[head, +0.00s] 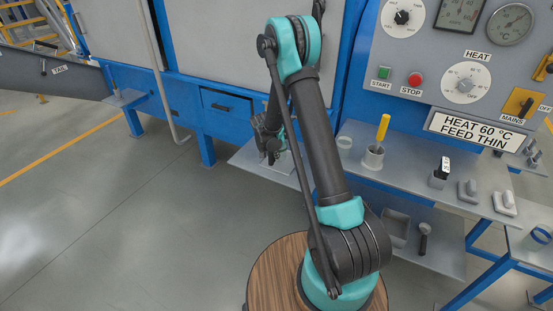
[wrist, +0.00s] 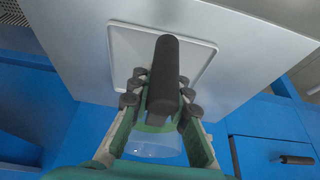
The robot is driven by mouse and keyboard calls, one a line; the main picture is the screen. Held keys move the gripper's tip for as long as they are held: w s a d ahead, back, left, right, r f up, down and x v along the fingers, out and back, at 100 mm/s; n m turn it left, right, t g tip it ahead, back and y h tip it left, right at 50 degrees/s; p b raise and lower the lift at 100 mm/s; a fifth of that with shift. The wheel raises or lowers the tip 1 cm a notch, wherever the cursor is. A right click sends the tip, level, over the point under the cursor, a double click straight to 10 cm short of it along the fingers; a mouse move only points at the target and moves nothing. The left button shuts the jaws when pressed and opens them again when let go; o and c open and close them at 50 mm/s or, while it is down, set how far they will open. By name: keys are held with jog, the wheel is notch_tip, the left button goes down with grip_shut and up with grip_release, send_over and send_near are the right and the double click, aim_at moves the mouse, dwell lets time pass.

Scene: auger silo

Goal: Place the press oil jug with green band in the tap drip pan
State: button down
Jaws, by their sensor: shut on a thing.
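My gripper (wrist: 158,95) is shut on the dark upright handle (wrist: 165,65) of the jug in the wrist view. Below the handle, a clear jug body with a green band (wrist: 155,146) shows partly between the fingers. The pale square tap drip pan (wrist: 120,55) lies beyond the handle in that view, on a grey shelf. Whether the jug touches the pan cannot be told. In the head view my gripper (head: 270,148) is small and dark, over the left end of the shelf, near the pan (head: 283,172). My arm hides much of the pan, and the jug is not clear there.
The grey shelf (head: 325,168) runs right under the control panel (head: 455,75). Blue machine framing (head: 190,105) stands behind. The floor at left is clear.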

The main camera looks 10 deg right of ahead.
jog(key=shift+w+d, duration=0.55)
jog(key=shift+w, duration=0.2)
jog(key=x, duration=0.2)
jog(key=shift+w+f, duration=0.15)
jog(key=shift+f, duration=0.65)
jog(key=c, duration=1.4)
grip_release()
jog(key=shift+f, duration=0.1)
jog(key=shift+c, duration=0.2)
